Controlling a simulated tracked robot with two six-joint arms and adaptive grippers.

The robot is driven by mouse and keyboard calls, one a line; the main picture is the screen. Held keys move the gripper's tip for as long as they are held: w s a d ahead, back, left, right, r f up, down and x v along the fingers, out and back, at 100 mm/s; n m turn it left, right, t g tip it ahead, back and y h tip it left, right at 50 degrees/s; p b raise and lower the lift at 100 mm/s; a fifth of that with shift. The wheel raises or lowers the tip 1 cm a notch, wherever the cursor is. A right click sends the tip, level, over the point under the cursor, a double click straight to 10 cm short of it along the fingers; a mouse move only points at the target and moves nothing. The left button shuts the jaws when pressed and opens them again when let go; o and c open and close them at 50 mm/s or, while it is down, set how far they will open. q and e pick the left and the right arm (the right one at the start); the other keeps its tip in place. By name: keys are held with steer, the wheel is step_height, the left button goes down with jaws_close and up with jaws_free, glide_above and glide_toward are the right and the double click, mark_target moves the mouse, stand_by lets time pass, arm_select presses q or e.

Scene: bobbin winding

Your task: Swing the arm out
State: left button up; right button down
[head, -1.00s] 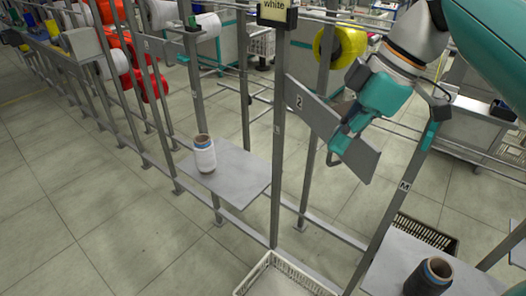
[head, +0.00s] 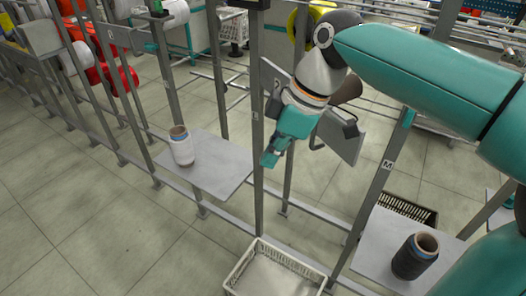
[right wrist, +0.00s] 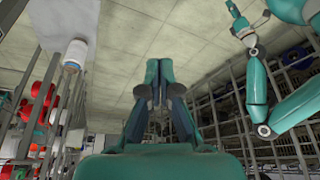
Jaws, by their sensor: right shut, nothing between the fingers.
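My right gripper (head: 272,158) points down and left in the head view, with its fingers shut and empty. It overlaps the grey upright (head: 258,130) in the picture; I cannot tell whether it touches it. A flat grey plate (head: 345,138), probably the arm, hangs behind my wrist, which hides its middle. In the right wrist view the closed fingers (right wrist: 160,75) have only floor beyond the tips. Another teal arm at the upper right there looks like my left one; its gripper (right wrist: 234,10) is too small to read.
A white bobbin (head: 181,148) stands on a grey shelf (head: 220,175) at left. A dark bobbin (head: 408,262) stands on another shelf (head: 370,245) at right. A white basket (head: 240,272) and black crate (head: 412,208) are low down. Thin uprights and rails surround the gripper.

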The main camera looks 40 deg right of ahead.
steer(key=shift+w+a, duration=0.4)
steer(key=shift+a, duration=0.1)
steer(key=shift+a, duration=0.15)
stand_by(1.3)
